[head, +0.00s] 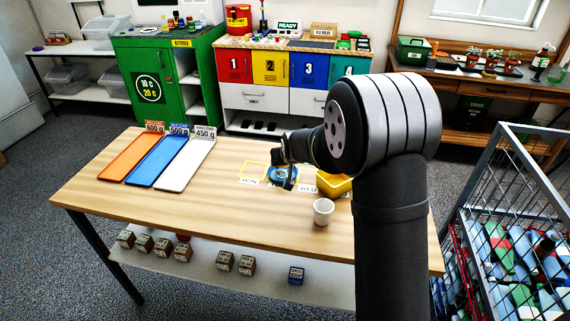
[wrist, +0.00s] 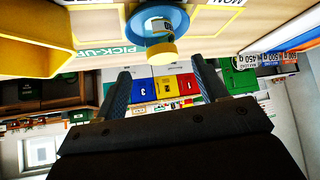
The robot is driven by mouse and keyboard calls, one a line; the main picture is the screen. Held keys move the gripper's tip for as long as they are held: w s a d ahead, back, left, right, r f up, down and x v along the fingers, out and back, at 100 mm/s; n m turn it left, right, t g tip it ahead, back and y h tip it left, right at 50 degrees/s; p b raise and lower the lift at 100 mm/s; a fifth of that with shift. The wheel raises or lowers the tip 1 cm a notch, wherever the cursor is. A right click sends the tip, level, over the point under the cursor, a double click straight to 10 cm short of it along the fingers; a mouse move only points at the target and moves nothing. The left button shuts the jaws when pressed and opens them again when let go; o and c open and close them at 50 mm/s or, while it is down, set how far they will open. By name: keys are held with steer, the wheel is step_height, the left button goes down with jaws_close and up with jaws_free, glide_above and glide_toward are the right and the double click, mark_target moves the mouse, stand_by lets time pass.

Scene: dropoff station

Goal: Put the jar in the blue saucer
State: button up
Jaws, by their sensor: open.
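The blue saucer (head: 275,179) lies on the wooden table, partly hidden behind my gripper in the head view. In the wrist view, which is upside down, the blue saucer (wrist: 180,22) shows at the top. A small jar with a yellow lid (wrist: 161,52) stands upright on it, inside its rim. In the head view the jar is mostly hidden by my gripper. My gripper (wrist: 160,66) is open and empty, its two fingers apart on either side of the jar's line, with the jar just beyond the fingertips. I see no finger touching the jar.
A yellow tray (head: 333,184) stands right of the saucer, partly behind my arm. A white cup (head: 323,211) stands nearer the front. Orange (head: 130,157), blue (head: 158,161) and white (head: 188,164) trays lie at the left. The table's front left is clear.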

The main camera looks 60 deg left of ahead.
mark_target(283, 168)
steer(key=shift+v, duration=1.05)
steer(key=shift+f, duration=0.1)
steer(key=x, duration=1.2)
steer(key=shift+f, duration=0.1)
